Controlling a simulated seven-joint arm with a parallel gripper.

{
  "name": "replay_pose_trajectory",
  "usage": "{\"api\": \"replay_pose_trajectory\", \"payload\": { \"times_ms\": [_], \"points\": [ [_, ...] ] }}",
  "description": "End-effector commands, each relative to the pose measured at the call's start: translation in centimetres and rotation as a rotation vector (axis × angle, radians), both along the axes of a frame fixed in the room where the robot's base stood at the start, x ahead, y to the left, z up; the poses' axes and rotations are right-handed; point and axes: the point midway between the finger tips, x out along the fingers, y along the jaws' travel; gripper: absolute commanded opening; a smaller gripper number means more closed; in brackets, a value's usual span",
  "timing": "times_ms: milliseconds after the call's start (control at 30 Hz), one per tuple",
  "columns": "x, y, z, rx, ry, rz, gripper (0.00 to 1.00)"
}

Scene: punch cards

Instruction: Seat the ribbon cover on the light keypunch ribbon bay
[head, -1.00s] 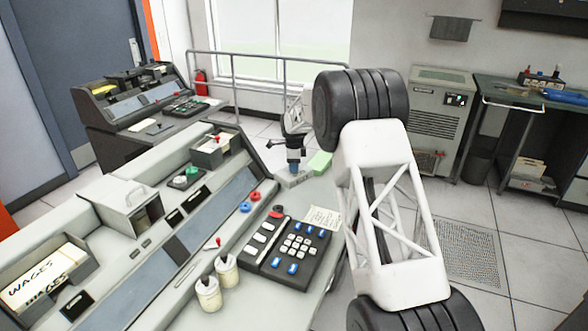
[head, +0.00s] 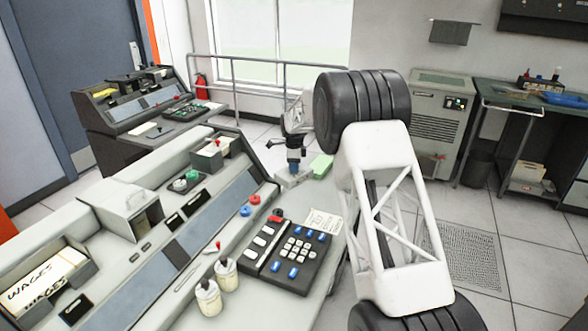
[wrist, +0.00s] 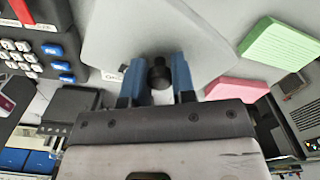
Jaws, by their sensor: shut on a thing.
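My gripper (head: 294,166) is over the right end of the near light keypunch (head: 185,262). In the wrist view its blue fingers (wrist: 158,80) are shut on the black knob of a light grey plate, which I take to be the ribbon cover (wrist: 165,30). In the head view the cover (head: 289,180) is small and partly hidden under the fingers. I cannot tell whether it touches the desk. A recess with a green and a white round part (head: 185,179), possibly the ribbon bay, lies to the left on the light keypunch.
A green block (head: 321,167) and a pink block (wrist: 237,89) lie close to my gripper. The keypad (head: 290,254), two cream pots (head: 217,286) and a card box (head: 45,280) are nearer. A dark keypunch (head: 135,135) stands behind. My arm hides some desk edge.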

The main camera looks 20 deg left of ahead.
Motion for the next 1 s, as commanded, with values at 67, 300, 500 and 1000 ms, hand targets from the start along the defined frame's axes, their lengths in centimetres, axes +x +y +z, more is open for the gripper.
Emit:
{"api": "replay_pose_trajectory", "payload": {
  "times_ms": [67,300,500,1000],
  "points": [
    [0.0,0.0,0.4,0.0,-0.001,0.0,0.0],
    [0.0,0.0,1.3,0.001,-0.002,0.0,0.0],
    [0.0,0.0,1.4,0.0,-0.001,0.0,0.0],
    [0.9,-2.5,1.1,0.0,0.0,0.029,0.0]
  ]
}}
